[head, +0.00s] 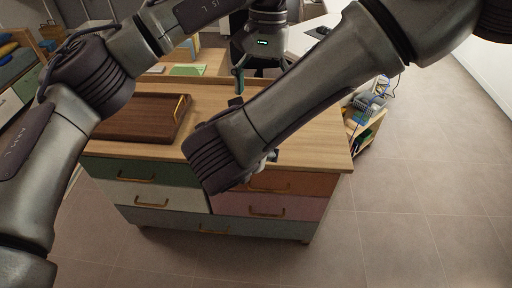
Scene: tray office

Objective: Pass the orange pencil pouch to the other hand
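I cannot make out the orange pencil pouch in the head view. My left gripper (240,84) points down above the back edge of the wooden desktop (310,135). One finger shows; my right forearm covers the rest, so I cannot tell how far it is open or whether it holds anything. My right arm crosses in front of the desktop, its elbow-like joint low over the front edge. The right gripper is hidden behind that arm; only small white and dark pieces show beside the joint.
A dark brown wooden tray (135,120) with a brass handle lies on the desktop's left part. Coloured drawers (150,195) with brass handles face me below. A low wooden shelf (357,130) with assorted items stands behind right. The floor (420,215) at right is clear.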

